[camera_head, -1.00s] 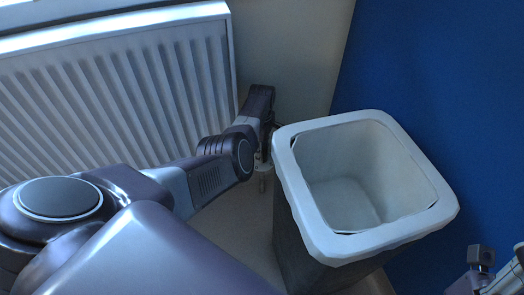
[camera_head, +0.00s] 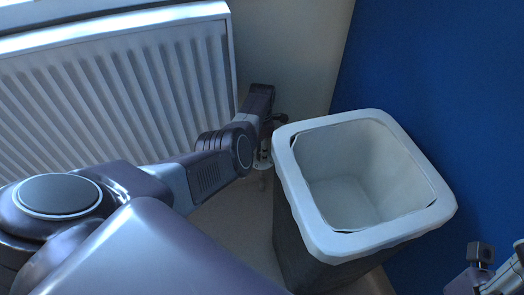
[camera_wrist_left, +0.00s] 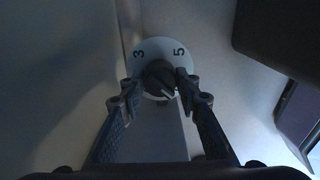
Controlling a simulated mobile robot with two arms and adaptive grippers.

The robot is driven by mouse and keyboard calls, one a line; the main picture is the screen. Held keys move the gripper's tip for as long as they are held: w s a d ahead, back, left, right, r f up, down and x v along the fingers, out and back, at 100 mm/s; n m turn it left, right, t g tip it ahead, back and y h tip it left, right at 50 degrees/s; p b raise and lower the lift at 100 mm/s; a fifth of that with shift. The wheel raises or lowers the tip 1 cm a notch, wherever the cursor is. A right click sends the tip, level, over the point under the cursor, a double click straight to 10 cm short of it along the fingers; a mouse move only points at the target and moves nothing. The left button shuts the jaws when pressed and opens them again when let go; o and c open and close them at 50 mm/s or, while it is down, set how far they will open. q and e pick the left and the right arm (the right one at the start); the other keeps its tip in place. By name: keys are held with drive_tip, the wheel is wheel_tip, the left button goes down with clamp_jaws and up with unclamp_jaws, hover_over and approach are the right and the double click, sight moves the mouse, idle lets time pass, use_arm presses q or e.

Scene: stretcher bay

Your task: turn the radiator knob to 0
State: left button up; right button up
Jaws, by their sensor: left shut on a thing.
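The radiator knob (camera_wrist_left: 160,76) is dark and sits on a pale round dial (camera_wrist_left: 152,58) in the left wrist view. The figures 3 and 5 show on the dial; other marks are hidden or too dark to read. My left gripper (camera_wrist_left: 159,92) is shut on the knob, one finger at each side. In the head view, my left gripper (camera_head: 277,121) is beside the radiator's right end, and the knob is not clearly visible there. Part of my right gripper (camera_head: 482,262) shows at the lower right edge, its fingers unclear.
The white ribbed radiator (camera_head: 120,95) fills the upper left. A bin (camera_head: 303,228) with a pale liner stands close to the right of my left gripper. A blue wall (camera_head: 450,80) is behind the bin.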

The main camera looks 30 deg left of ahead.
use_arm(q)
drive_tip(key=shift+a, duration=0.1)
idle(0.3)
drive_tip(key=o, duration=1.2)
drive_tip(key=shift+c, duration=0.2)
drive_tip(key=shift+r, duration=0.1)
wheel_tip(320, 180, up, 12)
